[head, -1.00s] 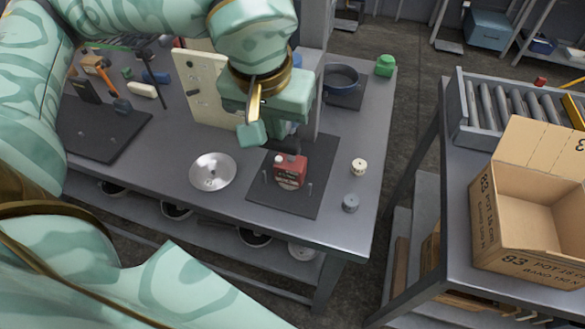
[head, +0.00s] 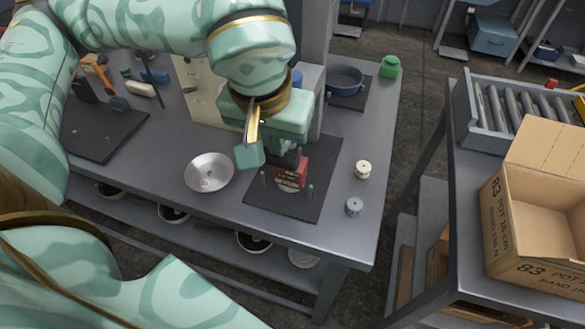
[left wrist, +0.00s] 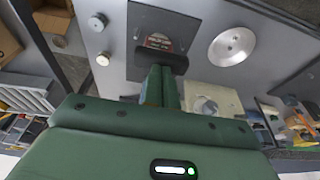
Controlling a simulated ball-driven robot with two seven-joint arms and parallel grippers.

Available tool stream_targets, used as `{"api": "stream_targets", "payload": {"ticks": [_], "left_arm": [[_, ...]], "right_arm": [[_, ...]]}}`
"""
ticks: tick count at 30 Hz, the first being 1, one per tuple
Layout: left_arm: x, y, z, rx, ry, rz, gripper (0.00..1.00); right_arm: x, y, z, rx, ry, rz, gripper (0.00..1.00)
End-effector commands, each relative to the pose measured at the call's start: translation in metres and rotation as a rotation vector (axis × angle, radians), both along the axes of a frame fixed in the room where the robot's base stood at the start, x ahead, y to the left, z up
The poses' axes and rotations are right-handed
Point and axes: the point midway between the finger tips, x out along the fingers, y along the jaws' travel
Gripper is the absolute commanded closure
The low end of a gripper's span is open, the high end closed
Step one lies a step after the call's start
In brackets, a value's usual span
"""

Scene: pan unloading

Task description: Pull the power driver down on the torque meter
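The red torque meter (head: 291,174) stands on a dark mat (head: 315,192). It shows small and partly covered in the left wrist view (left wrist: 157,42). A dark bar (left wrist: 160,60), apparently part of the power driver, lies across my left fingertips in the left wrist view. In the head view my left gripper (head: 250,155) is just above and left of the meter, its fingers close together. Its body and wrist hide most of the driver. I cannot tell whether the fingertips touch the bar. My right gripper is out of view.
A metal bowl (head: 209,172) sits left of the mat. A cream knob (head: 363,169) and a grey knob (head: 354,206) lie to its right. A dark pan (head: 346,80) and a green object (head: 390,67) stand behind. A cardboard box (head: 500,235) is on the right-hand bench.

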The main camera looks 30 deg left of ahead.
Motion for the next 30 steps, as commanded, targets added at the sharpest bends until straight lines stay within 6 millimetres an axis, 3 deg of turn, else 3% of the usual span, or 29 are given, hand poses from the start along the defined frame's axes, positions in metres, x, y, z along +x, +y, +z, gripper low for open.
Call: {"api": "stream_targets", "payload": {"ticks": [30], "left_arm": [[-0.001, 0.0, -0.0031, 0.001, 0.005, -0.001, 1.0]], "right_arm": [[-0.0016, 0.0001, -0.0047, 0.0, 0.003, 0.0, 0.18]]}}
